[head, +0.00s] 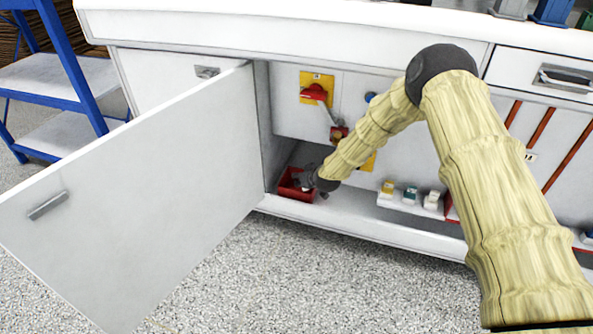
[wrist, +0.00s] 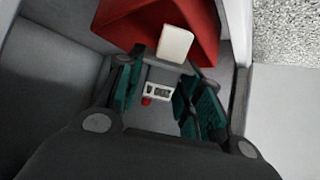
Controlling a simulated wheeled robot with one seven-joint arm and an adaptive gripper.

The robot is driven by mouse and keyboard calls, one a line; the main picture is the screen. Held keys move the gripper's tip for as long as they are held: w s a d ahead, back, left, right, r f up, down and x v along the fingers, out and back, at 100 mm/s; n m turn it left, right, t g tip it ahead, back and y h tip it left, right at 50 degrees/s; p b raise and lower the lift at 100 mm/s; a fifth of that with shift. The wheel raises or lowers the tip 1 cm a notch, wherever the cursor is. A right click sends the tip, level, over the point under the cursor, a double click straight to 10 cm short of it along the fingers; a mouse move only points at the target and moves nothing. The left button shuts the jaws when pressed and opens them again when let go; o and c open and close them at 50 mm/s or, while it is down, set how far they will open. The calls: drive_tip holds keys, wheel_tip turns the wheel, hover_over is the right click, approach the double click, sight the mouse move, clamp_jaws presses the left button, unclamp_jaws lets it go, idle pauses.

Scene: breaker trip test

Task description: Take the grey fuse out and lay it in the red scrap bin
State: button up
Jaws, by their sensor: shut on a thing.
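The red scrap bin (head: 297,194) stands on the cabinet floor behind the open door, at its left. My gripper (head: 307,184) reaches down at the bin's right side. In the wrist view the gripper (wrist: 162,85) is shut on the grey fuse (wrist: 158,92), which shows a small white label and a red dot between the teal finger pads. A cream block lies beyond the fingertips, over the red bin (wrist: 125,22); I cannot tell if it is part of the fuse. In the head view my gripper mostly hides the fuse.
The white door (head: 140,210) stands wide open at the left. A red switch handle (head: 314,92) on a yellow plate is above the bin. A white shelf (head: 405,202) to the right holds yellow, teal and pale fuses. A blue rack (head: 70,50) stands far left.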

drive_tip(key=shift+w+a+f+g+h+b, duration=0.35)
drive_tip(key=shift+w+g, duration=0.3)
drive_tip(key=shift+w, duration=0.25)
drive_tip(key=shift+w+a+f+g+h+b, duration=0.1)
drive_tip(key=shift+w+a+g+b, duration=0.1)
drive_tip(key=shift+w+g+b, duration=0.55)
drive_tip(key=shift+w+a+f+g+h+b, duration=0.15)
drive_tip(key=shift+w+a+f+g+h, duration=0.25)
drive_tip(key=shift+w, duration=0.7)
drive_tip(key=shift+d+r, duration=0.1)
drive_tip(key=shift+f+b, duration=2.4)
drive_tip(key=shift+f, duration=0.85)
drive_tip(key=o, duration=1.1)
drive_tip(key=shift+r, duration=0.15)
drive_tip(key=v, duration=1.1)
drive_tip(key=shift+s+d+r, duration=0.15)
drive_tip(key=shift+d+r, duration=0.1)
drive_tip(key=shift+r, duration=0.05)
